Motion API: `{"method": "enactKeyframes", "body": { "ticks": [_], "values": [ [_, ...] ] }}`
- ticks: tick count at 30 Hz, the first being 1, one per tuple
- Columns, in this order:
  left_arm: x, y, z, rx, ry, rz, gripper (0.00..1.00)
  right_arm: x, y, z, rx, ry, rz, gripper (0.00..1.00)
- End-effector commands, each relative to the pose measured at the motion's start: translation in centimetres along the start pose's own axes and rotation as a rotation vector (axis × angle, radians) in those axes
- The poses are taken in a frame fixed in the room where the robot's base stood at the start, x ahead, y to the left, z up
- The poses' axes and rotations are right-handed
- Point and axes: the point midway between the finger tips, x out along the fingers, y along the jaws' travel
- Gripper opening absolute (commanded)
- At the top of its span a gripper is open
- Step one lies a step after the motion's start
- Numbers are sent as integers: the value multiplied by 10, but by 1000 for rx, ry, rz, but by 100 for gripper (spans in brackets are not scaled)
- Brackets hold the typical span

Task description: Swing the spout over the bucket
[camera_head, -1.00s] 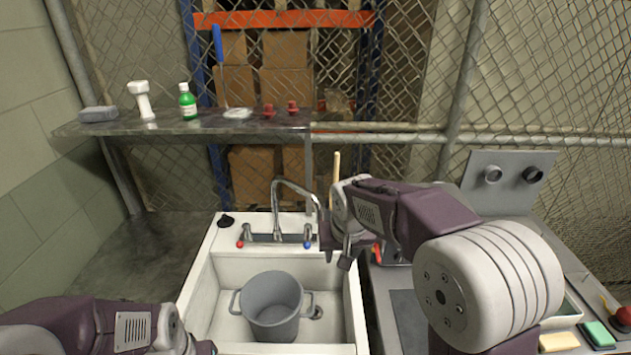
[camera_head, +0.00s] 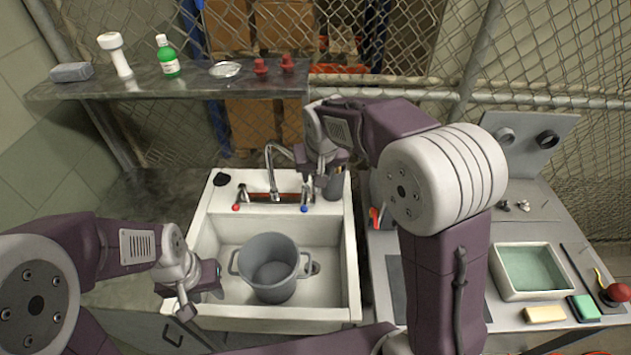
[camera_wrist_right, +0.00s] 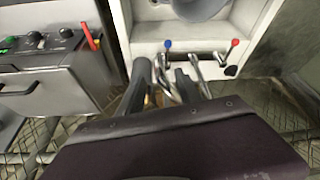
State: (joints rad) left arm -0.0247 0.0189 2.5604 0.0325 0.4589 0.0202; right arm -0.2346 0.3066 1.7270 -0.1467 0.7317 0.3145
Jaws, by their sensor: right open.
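The chrome spout (camera_head: 268,160) rises behind the sink and bends right, away from above the bucket. Its far end is hidden behind my right gripper. The grey bucket (camera_head: 268,290), with two side handles, stands upright in the white sink basin. My right gripper (camera_head: 325,178) is at the spout's end, right of the taps. In the right wrist view my right gripper (camera_wrist_right: 163,80) has its dark fingers apart; I cannot tell whether the spout lies between them. My left gripper (camera_head: 200,285) is at the sink's left rim, beside the bucket; its finger gap is unclear.
Red and blue taps (camera_head: 237,207) flank the spout base. A metal shelf (camera_head: 200,90) with a green bottle (camera_head: 167,58) runs behind. Right of the sink is a counter with a tray (camera_head: 530,272), sponges and a red knob. The basin around the bucket is clear.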

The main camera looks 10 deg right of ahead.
Motion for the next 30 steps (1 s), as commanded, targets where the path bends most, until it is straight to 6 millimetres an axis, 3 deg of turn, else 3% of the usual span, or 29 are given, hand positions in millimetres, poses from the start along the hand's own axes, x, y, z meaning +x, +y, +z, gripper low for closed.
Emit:
{"method": "enactKeyframes", "body": {
  "ticks": [9, 13, 20, 25, 30],
  "values": [
    [-14, 0, -2, 0, 1, 0, 36, 60, 1, 1, 0, -5, 1, 41],
    [-15, 0, -2, 0, 0, 0, 36, 71, 1, 0, 0, -2, 1, 41],
    [-14, 0, -2, 0, 0, 0, 36, 73, 0, 0, 0, 0, 0, 41],
    [-14, 0, -2, 0, 0, 0, 36, 73, 0, 0, 0, 0, 0, 0],
    [-14, 0, -2, 0, 0, 0, 36, 72, 0, 0, 1, 0, 0, 0]
  ]
}}
